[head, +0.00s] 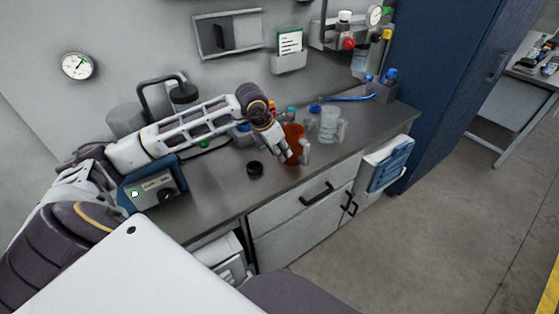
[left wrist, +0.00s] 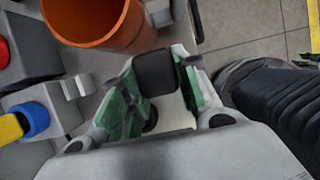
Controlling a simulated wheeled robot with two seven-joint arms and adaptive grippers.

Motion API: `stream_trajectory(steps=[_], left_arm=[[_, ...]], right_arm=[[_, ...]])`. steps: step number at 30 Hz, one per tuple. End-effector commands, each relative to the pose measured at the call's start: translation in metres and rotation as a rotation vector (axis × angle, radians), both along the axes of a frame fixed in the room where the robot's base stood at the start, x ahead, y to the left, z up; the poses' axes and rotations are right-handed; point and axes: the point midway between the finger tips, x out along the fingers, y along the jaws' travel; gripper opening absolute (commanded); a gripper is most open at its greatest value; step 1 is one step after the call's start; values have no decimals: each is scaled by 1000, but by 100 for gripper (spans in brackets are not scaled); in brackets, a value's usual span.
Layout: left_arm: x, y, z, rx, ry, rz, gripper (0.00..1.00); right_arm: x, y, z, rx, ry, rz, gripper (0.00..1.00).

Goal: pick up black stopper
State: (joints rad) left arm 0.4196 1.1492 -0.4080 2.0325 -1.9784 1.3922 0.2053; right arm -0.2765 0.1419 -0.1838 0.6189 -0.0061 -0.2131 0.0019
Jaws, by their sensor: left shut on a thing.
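A black stopper (left wrist: 155,72) is held between the fingertips of my left gripper (left wrist: 160,80) in the left wrist view. The green-padded fingers touch it from both sides. In the head view my left gripper (head: 285,152) is over the counter, beside the orange beaker (head: 294,141), and the stopper in it cannot be made out. Another short black round piece (head: 255,168) stands on the counter to the left of the gripper. My right gripper is not in view.
The orange beaker shows close by in the left wrist view (left wrist: 120,38). A clear beaker (head: 328,124) stands to its right. A blue-grey device (head: 155,188) sits at the left of the counter (head: 222,187). Blue-capped bottles stand at the back right. The front counter strip is mostly clear.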

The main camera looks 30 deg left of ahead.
Motion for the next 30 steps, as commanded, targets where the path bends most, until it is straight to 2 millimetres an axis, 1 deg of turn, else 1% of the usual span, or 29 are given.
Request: stream_trajectory(steps=[1,6,15,21,26,30], left_arm=[[1,0,11,2,-5,-1,8],[1,0,39,1,-3,0,8],[0,0,81,0,-3,0,8],[0,0,99,0,-1,0,8],[0,0,106,0,0,0,8],[0,0,108,0,0,0,8]], right_arm=[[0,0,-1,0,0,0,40],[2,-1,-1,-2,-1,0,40],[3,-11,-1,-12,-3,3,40],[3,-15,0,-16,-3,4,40],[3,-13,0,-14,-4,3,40],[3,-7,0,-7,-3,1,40]])
